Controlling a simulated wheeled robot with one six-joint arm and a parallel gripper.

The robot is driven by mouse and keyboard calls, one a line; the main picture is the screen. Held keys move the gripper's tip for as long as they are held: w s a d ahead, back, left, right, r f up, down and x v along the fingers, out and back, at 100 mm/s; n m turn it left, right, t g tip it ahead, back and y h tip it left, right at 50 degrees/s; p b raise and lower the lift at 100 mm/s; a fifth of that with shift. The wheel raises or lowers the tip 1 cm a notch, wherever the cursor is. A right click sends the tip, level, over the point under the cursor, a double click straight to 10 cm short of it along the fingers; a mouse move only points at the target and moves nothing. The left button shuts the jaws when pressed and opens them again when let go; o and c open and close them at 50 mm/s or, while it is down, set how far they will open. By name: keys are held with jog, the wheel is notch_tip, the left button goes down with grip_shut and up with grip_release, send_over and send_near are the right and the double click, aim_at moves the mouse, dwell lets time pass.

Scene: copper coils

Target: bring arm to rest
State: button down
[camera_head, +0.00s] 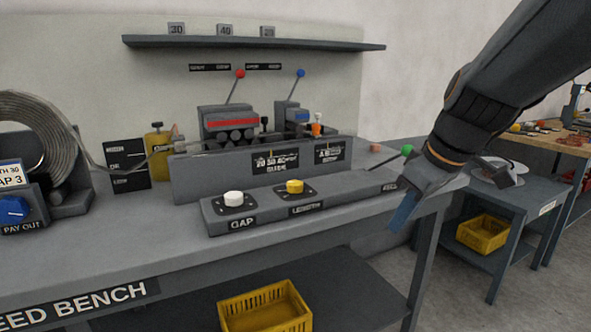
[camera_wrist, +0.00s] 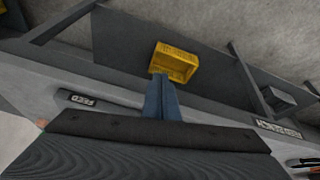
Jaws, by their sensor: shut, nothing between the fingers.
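My arm comes in from the upper right in the head view. My gripper (camera_head: 404,212) hangs at the right end of the feed bench (camera_head: 160,245), by its front right corner. Its blue fingers point down and to the left. In the wrist view my gripper (camera_wrist: 161,82) is shut, with the two blue fingers together and nothing between them. From the head view I cannot tell whether the gripper is apart from the bench edge.
A panel with a white knob (camera_head: 233,198) and a yellow knob (camera_head: 294,186) lies left of my gripper. A green-tipped lever (camera_head: 407,150) stands close behind it. A side table (camera_head: 520,195) is to the right. Yellow crates (camera_head: 265,308) sit below. Open floor (camera_head: 455,290) shows between.

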jog(key=s+a+f+m+g+h, duration=0.1)
jog(key=s+a+f+m+g, duration=0.35)
jog(key=s+a+f, duration=0.7)
jog(key=s+d+r+m+h+p, duration=0.1)
jog(key=s+d+r+m+p, duration=0.1)
jog(key=d+r+p, duration=0.6)
jog(key=shift+s+d+p, duration=0.2)
jog(key=shift+d+p, duration=0.1)
jog(key=shift+p, duration=2.55)
jog(key=shift+m+t, duration=0.25)
